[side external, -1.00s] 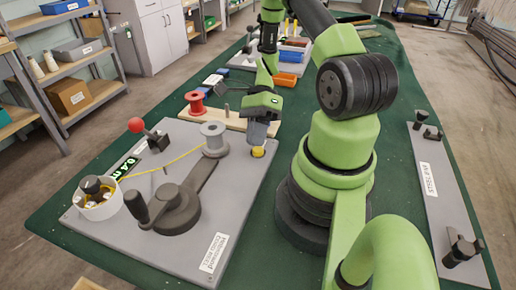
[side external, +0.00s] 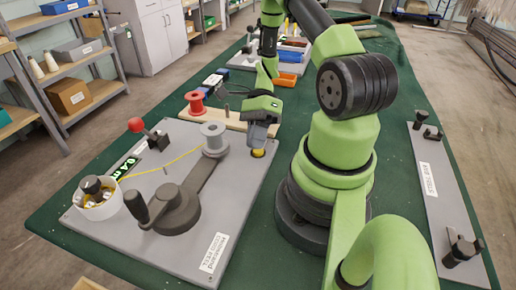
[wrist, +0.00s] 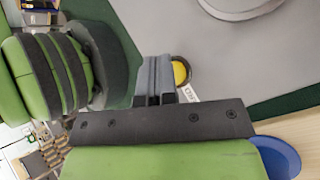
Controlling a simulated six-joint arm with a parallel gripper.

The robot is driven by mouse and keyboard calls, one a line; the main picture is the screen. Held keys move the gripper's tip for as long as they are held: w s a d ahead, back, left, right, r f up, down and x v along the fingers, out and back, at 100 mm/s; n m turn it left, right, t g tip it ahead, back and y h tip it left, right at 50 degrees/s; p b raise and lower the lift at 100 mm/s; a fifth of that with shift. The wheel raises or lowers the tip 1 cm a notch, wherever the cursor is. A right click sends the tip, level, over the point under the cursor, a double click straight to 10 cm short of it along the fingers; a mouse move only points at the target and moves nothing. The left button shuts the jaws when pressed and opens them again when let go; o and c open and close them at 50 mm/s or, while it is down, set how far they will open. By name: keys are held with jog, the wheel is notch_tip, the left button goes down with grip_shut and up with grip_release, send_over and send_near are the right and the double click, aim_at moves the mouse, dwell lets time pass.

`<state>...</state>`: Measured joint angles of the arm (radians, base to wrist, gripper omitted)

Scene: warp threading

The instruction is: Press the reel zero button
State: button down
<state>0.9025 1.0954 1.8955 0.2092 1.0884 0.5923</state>
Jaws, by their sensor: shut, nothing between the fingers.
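The yellow round button (side external: 257,154) sits near the right edge of the grey reel board (side external: 120,235), in a dark surround. In the wrist view the button (wrist: 180,72) shows just right of my fingertips, partly hidden by them. My gripper (side external: 261,144) points down with its fingers shut and empty, right at the button. In the wrist view its fingers (wrist: 154,75) are together. I cannot tell whether the tips touch the button or how far it is pressed. The length display (side external: 126,167) on the board appears to read 0.4 m.
The board carries a grey spool (side external: 213,138), a dark crank (side external: 167,210), a red-knobbed lever (side external: 146,132) and a white round guide (side external: 98,198) with yellow thread. A red spool (side external: 195,101) stands on a wooden strip behind.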

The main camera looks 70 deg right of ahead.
jog(key=shift+f, duration=0.1)
dwell(0.5)
jog(key=shift+r, duration=0.9)
jog(key=shift+r, duration=0.1)
jog(key=shift+r, duration=2.4)
